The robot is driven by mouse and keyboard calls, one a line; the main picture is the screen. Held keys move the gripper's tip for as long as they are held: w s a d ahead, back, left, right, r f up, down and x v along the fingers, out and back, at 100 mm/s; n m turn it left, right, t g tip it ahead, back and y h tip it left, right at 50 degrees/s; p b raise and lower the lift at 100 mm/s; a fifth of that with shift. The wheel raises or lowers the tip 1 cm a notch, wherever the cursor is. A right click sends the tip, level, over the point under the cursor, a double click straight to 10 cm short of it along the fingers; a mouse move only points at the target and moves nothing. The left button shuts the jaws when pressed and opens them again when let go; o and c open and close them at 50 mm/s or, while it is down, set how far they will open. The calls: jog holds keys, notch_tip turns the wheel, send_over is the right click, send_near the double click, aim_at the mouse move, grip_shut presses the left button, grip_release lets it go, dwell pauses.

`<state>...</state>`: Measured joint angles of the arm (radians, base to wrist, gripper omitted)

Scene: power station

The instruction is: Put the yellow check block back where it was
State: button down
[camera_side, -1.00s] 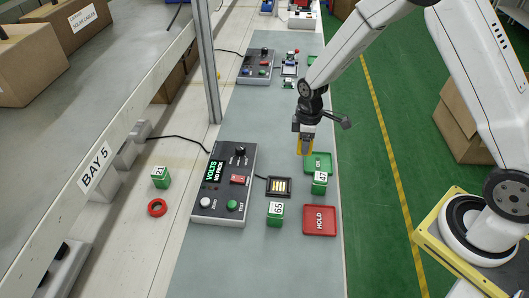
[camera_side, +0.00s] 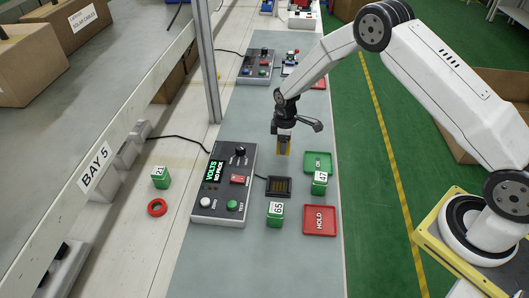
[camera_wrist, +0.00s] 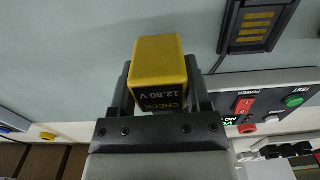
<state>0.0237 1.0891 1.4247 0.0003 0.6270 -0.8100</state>
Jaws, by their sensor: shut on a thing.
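The yellow check block (camera_side: 284,149), marked "CHECK 12.80 V" in the wrist view (camera_wrist: 158,62), is between the fingers of my gripper (camera_side: 284,143). My gripper is shut on it and holds it above the bench, behind the dark contact cradle (camera_side: 278,187). The cradle is empty and also shows in the wrist view (camera_wrist: 254,25), at upper right, with several gold strips. The tester (camera_side: 224,180) stands left of the cradle, its display reading "VOLTS NO PACK".
A green OK tray (camera_side: 316,160) and a red HOLD tray (camera_side: 320,221) lie right of the cradle. Green blocks 47 (camera_side: 320,183) and 65 (camera_side: 275,214) stand near it.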

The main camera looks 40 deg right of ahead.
jog(key=shift+w, duration=0.1)
jog(key=shift+w+f, duration=0.2)
jog(key=shift+f, duration=1.65)
jog(key=shift+f, duration=0.15)
jog(key=shift+c, duration=0.2)
grip_release()
jog(key=shift+r, duration=6.15)
